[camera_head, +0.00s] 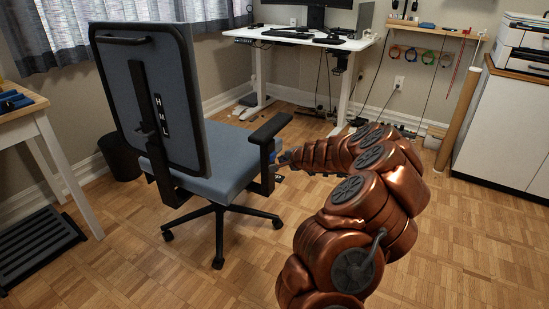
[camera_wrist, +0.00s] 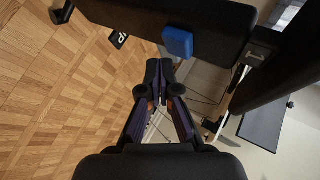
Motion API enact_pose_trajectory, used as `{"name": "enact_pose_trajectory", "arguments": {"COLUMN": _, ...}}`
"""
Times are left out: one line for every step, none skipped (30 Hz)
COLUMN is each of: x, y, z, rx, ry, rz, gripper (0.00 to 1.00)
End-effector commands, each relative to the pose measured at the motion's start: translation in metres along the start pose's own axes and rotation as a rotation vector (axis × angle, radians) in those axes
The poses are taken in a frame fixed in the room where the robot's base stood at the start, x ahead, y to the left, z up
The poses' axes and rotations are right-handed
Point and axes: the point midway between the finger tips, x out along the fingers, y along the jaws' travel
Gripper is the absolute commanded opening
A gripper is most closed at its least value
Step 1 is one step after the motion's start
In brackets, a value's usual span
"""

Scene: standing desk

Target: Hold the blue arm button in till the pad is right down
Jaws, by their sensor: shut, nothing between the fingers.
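The blue arm button (camera_wrist: 178,42) sits on the side of the dark armrest post (camera_wrist: 215,22) in the wrist view, near the post's pad end. The black arm pad (camera_head: 271,127) tops the chair's right armrest in the head view; it looks raised above its post. In the wrist view the pad (camera_wrist: 275,75) is the dark bulk at right. My gripper (camera_wrist: 160,72) is shut and empty, its tips just short of the button in the picture. I cannot tell whether they touch it. In the head view my gripper (camera_head: 285,158) is beside the armrest post, small and partly unclear.
The blue-grey office chair (camera_head: 200,178) has a tall back marked H, M, L and a black wheeled base. A white standing desk (camera_head: 300,42) is behind it. A wooden table (camera_head: 20,108) is at left, a white cabinet (camera_head: 500,130) at right. The foreground parquet is mostly clear.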

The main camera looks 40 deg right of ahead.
Motion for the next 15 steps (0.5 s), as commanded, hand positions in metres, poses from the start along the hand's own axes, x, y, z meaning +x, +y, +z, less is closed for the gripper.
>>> {"name": "enact_pose_trajectory", "arguments": {"x": 0.0, "y": 0.0, "z": 0.0, "rx": 0.0, "ry": 0.0, "rz": 0.0, "gripper": 0.0}}
{"name": "enact_pose_trajectory", "arguments": {"x": 0.0, "y": 0.0, "z": 0.0, "rx": 0.0, "ry": 0.0, "rz": 0.0, "gripper": 0.0}}
{"name": "enact_pose_trajectory", "arguments": {"x": 0.0, "y": 0.0, "z": 0.0, "rx": 0.0, "ry": 0.0, "rz": 0.0, "gripper": 0.0}}
{"name": "enact_pose_trajectory", "arguments": {"x": 0.0, "y": 0.0, "z": 0.0, "rx": 0.0, "ry": 0.0, "rz": 0.0, "gripper": 0.0}}
{"name": "enact_pose_trajectory", "arguments": {"x": 0.0, "y": 0.0, "z": 0.0, "rx": 0.0, "ry": 0.0, "rz": 0.0, "gripper": 0.0}}
{"name": "enact_pose_trajectory", "arguments": {"x": 0.0, "y": 0.0, "z": 0.0, "rx": 0.0, "ry": 0.0, "rz": 0.0, "gripper": 0.0}}
{"name": "enact_pose_trajectory", "arguments": {"x": 0.0, "y": 0.0, "z": 0.0, "rx": 0.0, "ry": 0.0, "rz": 0.0, "gripper": 0.0}}
{"name": "enact_pose_trajectory", "arguments": {"x": -0.001, "y": 0.0, "z": -0.001, "rx": 0.0, "ry": 0.001, "rz": 0.0, "gripper": 0.0}}
{"name": "enact_pose_trajectory", "arguments": {"x": -0.002, "y": 0.001, "z": -0.002, "rx": 0.001, "ry": 0.001, "rz": 0.0, "gripper": 0.0}}
{"name": "enact_pose_trajectory", "arguments": {"x": -0.003, "y": 0.002, "z": -0.003, "rx": 0.001, "ry": 0.001, "rz": 0.0, "gripper": 0.0}}
{"name": "enact_pose_trajectory", "arguments": {"x": -0.005, "y": 0.003, "z": -0.004, "rx": 0.001, "ry": 0.001, "rz": 0.0, "gripper": 0.0}}
{"name": "enact_pose_trajectory", "arguments": {"x": -0.007, "y": 0.005, "z": -0.005, "rx": 0.001, "ry": 0.001, "rz": 0.0, "gripper": 0.0}}
{"name": "enact_pose_trajectory", "arguments": {"x": -0.009, "y": 0.006, "z": -0.007, "rx": 0.002, "ry": 0.001, "rz": 0.0, "gripper": 0.0}}
{"name": "enact_pose_trajectory", "arguments": {"x": -0.011, "y": 0.007, "z": -0.008, "rx": 0.002, "ry": 0.001, "rz": 0.0, "gripper": 0.0}}
{"name": "enact_pose_trajectory", "arguments": {"x": -0.013, "y": 0.009, "z": -0.009, "rx": 0.002, "ry": 0.001, "rz": 0.0, "gripper": 0.0}}
